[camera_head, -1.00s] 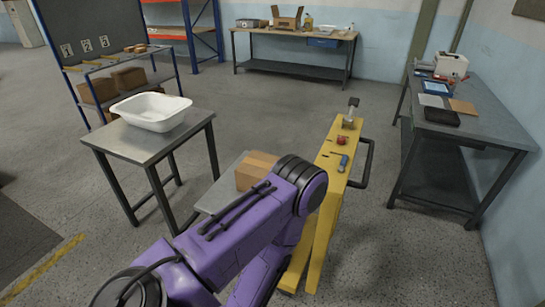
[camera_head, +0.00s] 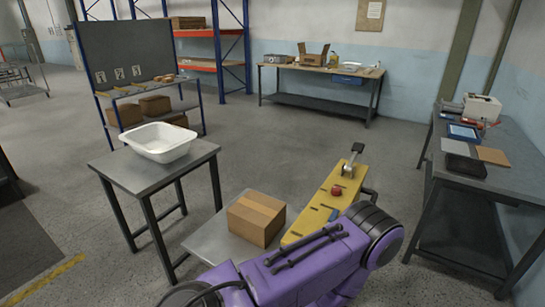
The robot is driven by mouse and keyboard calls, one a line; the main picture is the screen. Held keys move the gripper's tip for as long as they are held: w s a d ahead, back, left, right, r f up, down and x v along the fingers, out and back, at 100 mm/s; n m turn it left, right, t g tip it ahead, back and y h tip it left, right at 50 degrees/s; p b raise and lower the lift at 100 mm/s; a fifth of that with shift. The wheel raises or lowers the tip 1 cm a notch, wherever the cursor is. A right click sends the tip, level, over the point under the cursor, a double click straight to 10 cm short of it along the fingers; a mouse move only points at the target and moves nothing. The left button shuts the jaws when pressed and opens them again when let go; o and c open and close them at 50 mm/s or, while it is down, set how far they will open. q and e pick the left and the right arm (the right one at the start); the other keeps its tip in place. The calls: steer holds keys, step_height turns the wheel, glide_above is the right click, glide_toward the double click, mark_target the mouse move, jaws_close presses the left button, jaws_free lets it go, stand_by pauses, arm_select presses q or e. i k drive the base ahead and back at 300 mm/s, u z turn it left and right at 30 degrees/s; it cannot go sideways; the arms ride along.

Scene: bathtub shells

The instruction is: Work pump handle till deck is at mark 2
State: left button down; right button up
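The yellow lift unit (camera_head: 318,210) stands right of center, with a red knob (camera_head: 336,191) on top. A short lever with a black end (camera_head: 357,148), which looks like the pump handle, rises from its far end. The grey deck (camera_head: 215,243) lies left of the yellow unit and carries a cardboard box (camera_head: 256,218). Number cards 1, 2 and 3 (camera_head: 119,73) hang on the dark board at the back left; I see no readable mark on the lift unit. My purple arm crosses the bottom and hides the unit's near part. Neither gripper is in view.
A metal table (camera_head: 135,176) with a white tub (camera_head: 160,141) stands left of the deck. A dark workbench (camera_head: 468,180) stands at the right, another bench (camera_head: 310,70) at the back. The floor between them is clear.

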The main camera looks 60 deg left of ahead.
mark_target(357, 148)
steer(key=i, duration=1.3)
steer(key=u, duration=1.15)
